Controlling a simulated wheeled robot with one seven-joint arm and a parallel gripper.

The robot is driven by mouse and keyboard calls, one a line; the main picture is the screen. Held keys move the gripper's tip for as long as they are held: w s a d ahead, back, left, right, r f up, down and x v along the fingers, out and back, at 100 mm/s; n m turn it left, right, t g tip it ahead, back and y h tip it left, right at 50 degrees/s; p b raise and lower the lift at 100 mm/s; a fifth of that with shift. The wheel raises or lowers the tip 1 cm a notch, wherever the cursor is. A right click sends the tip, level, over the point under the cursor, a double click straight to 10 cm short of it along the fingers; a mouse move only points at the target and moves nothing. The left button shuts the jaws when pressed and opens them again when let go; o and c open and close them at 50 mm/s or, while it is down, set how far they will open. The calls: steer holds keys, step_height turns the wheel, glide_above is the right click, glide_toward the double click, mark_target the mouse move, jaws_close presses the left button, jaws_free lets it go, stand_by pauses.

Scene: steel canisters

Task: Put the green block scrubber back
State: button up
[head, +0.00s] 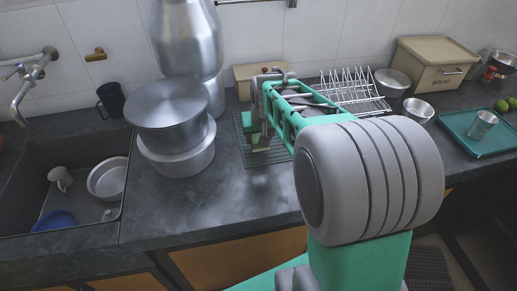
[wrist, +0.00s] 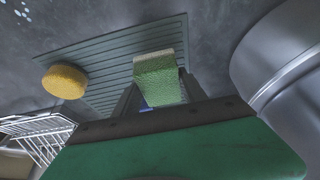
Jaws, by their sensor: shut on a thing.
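The green block scrubber (wrist: 158,84) is a small green block with a paler edge, between the two fingers of my gripper (wrist: 157,92) in the wrist view. My gripper is shut on it. The scrubber is over the grey ribbed mat (wrist: 100,58), near one long side; I cannot tell whether it touches the mat. In the head view the mat (head: 248,158) lies on the counter, partly hidden by my arm, and a small green piece (head: 261,144) shows below my wrist. A round yellow sponge (wrist: 65,82) sits at the mat's other side in the wrist view.
Steel pots (head: 178,150) stand close left of the mat, with tall canisters (head: 185,40) behind. A wire rack (head: 352,88) stands to the right. The sink (head: 30,180) is at the far left. Open counter (head: 225,200) lies in front of the mat.

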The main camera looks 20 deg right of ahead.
mark_target(259, 146)
steer(key=x, duration=0.1)
steer(key=b+x, duration=0.2)
steer(key=shift+s+f, duration=0.2)
steer(key=shift+f, duration=0.2)
steer(key=shift+s+f+b, duration=0.1)
steer(key=shift+f+b, duration=0.25)
steer(key=shift+f, duration=0.1)
steer(key=o, duration=1.3)
steer(key=shift+c, duration=0.2)
steer(key=shift+o, duration=0.9)
steer(key=shift+a, duration=0.1)
